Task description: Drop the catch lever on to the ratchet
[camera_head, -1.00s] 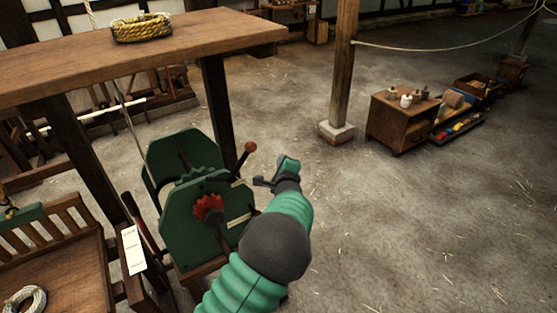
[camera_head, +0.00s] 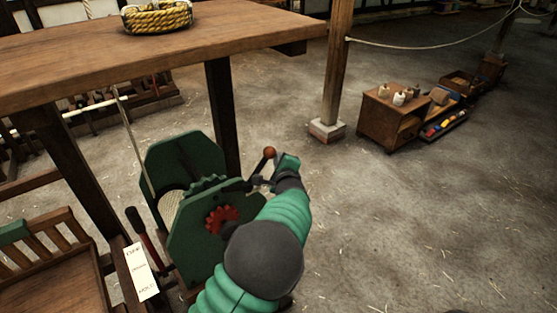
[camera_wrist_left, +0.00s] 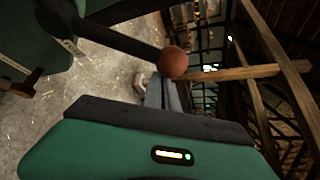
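The red toothed ratchet (camera_head: 221,219) is on the face of the green winch, partly covered by my left arm. A dark lever with a red-brown ball knob (camera_head: 269,152) rises at the winch's right side. I take it for the catch lever. My left gripper (camera_head: 260,181) is just below the knob, beside the lever. Whether it touches the lever is unclear. In the left wrist view, the knob (camera_wrist_left: 173,62) and its dark bar are just beyond the green gripper body. My right gripper is not in view.
A wooden table (camera_head: 130,58) with a yellow rope coil (camera_head: 157,17) stands above and behind the winch. A dark red handle (camera_head: 140,226) and a printed card (camera_head: 141,272) are left of the winch. A small cabinet (camera_head: 391,122) is far right.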

